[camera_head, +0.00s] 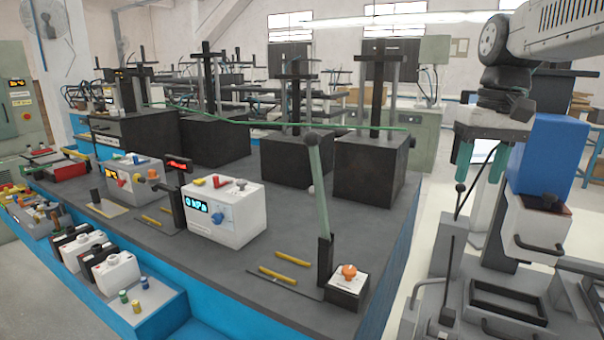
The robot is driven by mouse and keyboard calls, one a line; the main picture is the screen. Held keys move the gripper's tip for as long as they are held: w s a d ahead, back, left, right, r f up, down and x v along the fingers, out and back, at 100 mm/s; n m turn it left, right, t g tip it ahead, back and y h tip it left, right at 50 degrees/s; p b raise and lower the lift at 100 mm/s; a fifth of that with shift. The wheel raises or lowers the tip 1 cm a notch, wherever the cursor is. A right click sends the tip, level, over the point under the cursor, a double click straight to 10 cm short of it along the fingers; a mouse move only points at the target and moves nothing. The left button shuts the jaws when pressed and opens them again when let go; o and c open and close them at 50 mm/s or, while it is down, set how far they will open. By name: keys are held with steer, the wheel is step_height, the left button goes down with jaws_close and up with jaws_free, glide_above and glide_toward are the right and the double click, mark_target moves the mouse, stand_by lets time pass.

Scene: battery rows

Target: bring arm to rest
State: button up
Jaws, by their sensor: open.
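My grey arm comes in from the upper right corner and bends down at its dark wrist. My gripper (481,175) hangs below the wrist at the right, with its two teal fingers pointing down and spread apart. The gap between the fingers shows nothing held. The gripper is in the air to the right of the long bench (225,255), apart from it. In the picture it is just left of a tall blue block (556,150); I cannot tell whether they touch.
The bench carries dark blocks with posts (368,170), a white box with a blue display (225,212) and an upright lever (319,190) near its right end. A green cable (225,121) crosses above the bench. Pale floor (425,200) shows between bench and gripper.

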steer(key=s+a+f, duration=0.1)
steer(key=s+f, duration=0.3)
steer(key=s, duration=0.4)
steer(key=s+a+f, duration=0.2)
steer(key=s+f, duration=0.3)
steer(key=s, duration=0.3)
steer(key=s+a+f+t, duration=0.1)
steer(key=s+f, duration=0.4)
steer(key=s, duration=0.3)
steer(key=shift+a, duration=0.3)
